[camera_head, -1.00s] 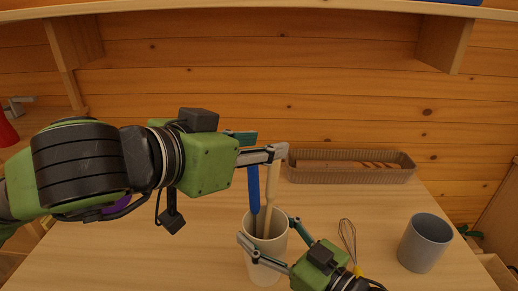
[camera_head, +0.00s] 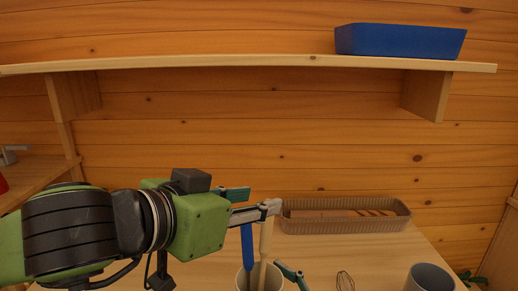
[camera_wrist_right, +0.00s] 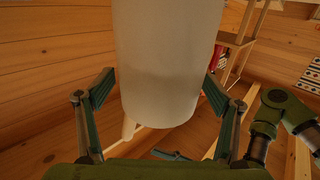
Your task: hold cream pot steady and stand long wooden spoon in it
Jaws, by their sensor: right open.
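The cream pot (camera_head: 240,279) is at the bottom edge of the head view, only its rim region showing. Only a fingertip of my right gripper shows beside the pot's right rim. In the right wrist view, the pot (camera_wrist_right: 168,55) sits between the right gripper's (camera_wrist_right: 158,92) spread fingers, with slight gaps visible.
A shelf (camera_head: 200,65) with a blue tray (camera_head: 400,41) hangs above.

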